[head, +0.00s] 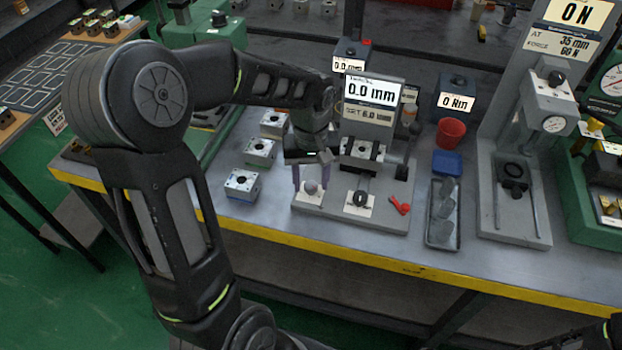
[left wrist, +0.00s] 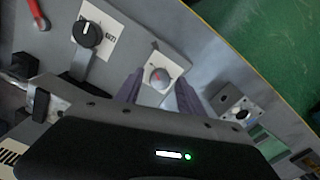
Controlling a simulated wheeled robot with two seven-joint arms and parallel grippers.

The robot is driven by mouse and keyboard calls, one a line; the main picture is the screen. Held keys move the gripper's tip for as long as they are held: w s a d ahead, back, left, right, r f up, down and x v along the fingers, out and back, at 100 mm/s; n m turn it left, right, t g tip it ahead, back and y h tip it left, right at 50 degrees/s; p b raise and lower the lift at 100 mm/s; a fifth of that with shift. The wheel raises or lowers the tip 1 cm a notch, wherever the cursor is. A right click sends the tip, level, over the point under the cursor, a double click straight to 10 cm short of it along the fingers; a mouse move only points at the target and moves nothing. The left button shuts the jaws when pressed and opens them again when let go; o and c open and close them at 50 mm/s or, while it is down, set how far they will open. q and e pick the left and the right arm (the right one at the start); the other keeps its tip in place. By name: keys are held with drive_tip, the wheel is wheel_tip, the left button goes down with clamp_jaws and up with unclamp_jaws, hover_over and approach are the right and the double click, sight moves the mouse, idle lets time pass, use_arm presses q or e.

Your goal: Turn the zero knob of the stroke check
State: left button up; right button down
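The stroke check stand (head: 385,212) is a grey fixture with a display (head: 371,90) reading 0.0 mm. On its base is a black round knob (head: 359,198) with a white pointer line, on a white label. The black knob also shows at upper left in the left wrist view (left wrist: 87,35). Left of it is a grey domed button or knob (head: 311,187) with a reddish spot, on another white plate (left wrist: 158,78). The label lettering is too small to read. My left gripper (head: 311,180) is open, fingers pointing down on either side of the grey dome; contact is unclear.
A valve block (head: 362,152) sits in the stand. A red-handled item (head: 400,206) lies on the base at right. Loose valve blocks (head: 242,184) stand left. A tray (head: 442,213), red cup (head: 451,132) and grey press (head: 515,185) stand right. The bench's yellow edge (head: 400,263) is in front.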

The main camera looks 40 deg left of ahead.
sight(311, 185)
use_arm(q)
drive_tip(key=shift+o, duration=0.2)
drive_tip(key=shift+r, duration=0.1)
wheel_tip(311, 185, up, 8)
drive_tip(key=shift+f, duration=0.2)
idle(0.7)
